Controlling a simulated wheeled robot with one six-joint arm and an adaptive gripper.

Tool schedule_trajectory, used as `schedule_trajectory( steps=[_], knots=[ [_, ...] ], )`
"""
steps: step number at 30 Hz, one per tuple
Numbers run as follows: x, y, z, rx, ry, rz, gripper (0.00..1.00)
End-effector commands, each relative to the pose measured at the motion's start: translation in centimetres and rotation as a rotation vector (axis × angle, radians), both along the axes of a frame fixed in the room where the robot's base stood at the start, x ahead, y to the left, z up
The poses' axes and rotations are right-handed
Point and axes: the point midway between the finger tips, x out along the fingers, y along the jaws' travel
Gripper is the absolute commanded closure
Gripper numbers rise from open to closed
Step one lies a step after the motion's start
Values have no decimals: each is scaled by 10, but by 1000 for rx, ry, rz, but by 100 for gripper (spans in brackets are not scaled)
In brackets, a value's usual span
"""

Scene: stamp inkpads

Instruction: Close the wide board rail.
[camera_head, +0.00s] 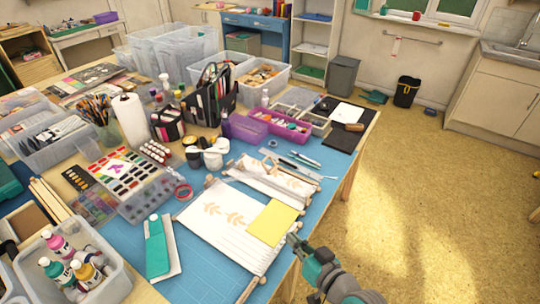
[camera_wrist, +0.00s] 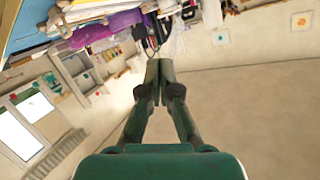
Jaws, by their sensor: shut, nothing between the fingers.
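A wide white board (camera_head: 213,222) with tan leaf prints lies on the blue mat near the table's front edge. Short wooden rail ends show at its edges, one of them at the lower corner (camera_head: 248,288). Which rail the task means, and whether it is open, I cannot tell. A yellow sheet (camera_head: 271,223) lies over the board's right part. A smaller printed board (camera_head: 268,181) lies behind it. My gripper (camera_head: 295,240) is at the table edge, just right of the yellow sheet; contact is unclear. In the wrist view its fingers (camera_wrist: 158,70) are together and empty.
Pens and tools (camera_head: 300,160) lie behind the boards. Purple trays (camera_head: 285,125) are farther back. Open floor (camera_head: 420,200) lies right of the table.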

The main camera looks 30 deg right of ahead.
Motion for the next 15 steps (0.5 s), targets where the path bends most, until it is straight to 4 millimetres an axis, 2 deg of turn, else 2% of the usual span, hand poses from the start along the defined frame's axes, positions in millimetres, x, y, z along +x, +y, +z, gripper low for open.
schedule_trajectory(
  steps=[1,6,15],
  knots=[
    [15,-6,14,-1,-20,19,100],
    [51,-17,53,-12,-58,108,100],
    [92,-40,137,-95,-132,293,100]
  ],
)
